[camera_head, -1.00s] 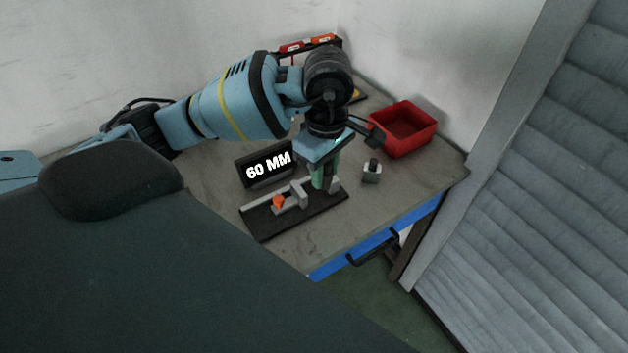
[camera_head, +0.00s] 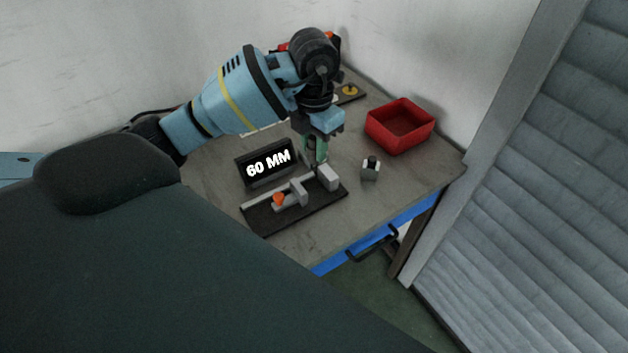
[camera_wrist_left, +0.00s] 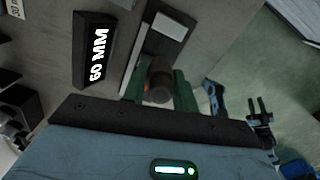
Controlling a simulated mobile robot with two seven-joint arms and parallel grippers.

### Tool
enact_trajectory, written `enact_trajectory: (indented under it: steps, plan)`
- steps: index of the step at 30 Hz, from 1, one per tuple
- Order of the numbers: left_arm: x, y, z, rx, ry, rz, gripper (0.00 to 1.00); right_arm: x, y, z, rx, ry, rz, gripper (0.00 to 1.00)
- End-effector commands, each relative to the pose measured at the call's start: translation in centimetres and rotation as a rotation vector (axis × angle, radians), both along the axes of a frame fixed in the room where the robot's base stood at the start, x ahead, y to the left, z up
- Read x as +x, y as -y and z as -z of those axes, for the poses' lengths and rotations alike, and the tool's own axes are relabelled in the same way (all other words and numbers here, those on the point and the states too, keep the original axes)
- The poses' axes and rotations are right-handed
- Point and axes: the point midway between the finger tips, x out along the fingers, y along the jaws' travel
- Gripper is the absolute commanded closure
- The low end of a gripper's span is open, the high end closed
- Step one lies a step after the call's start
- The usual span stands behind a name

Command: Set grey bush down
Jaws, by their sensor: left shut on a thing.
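My left gripper (camera_head: 316,163) points down just behind the right end of the black measuring fixture (camera_head: 262,222). In the left wrist view its green fingers (camera_wrist_left: 160,92) are shut on the grey bush (camera_wrist_left: 160,72), a short round piece that looks dark in shade. The bush is mostly hidden by the fingers in the head view. I cannot tell whether it touches the table. A dark forked shape at the right of the wrist view may be my right gripper (camera_wrist_left: 261,108); its jaws are unclear.
The fixture carries grey blocks (camera_head: 328,178) and an orange part (camera_head: 279,199). The "60 MM" display (camera_head: 268,163) stands behind it. A grey block with a black top (camera_head: 370,169) stands to the right, before a red bin (camera_head: 400,127). Bare table lies between block and front edge.

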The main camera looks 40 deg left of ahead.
Motion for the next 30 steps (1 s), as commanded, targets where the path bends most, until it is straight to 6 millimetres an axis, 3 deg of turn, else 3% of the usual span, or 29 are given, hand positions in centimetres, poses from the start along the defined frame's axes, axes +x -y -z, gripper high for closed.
enact_trajectory:
  steps: [10,20,30]
  plan:
    - [-0.1,0.1,5.2,-0.002,-0.002,0.002,1.0,-0.1,-0.1,0.1,0.004,-0.003,0.004,0.64]
    - [0.0,0.0,6.4,0.0,0.0,0.003,1.0,-0.1,-0.2,0.1,0.007,-0.004,0.008,0.64]
    - [0.0,0.0,9.9,0.0,0.0,0.004,1.0,-0.2,-0.2,0.3,0.004,-0.006,0.006,0.64]
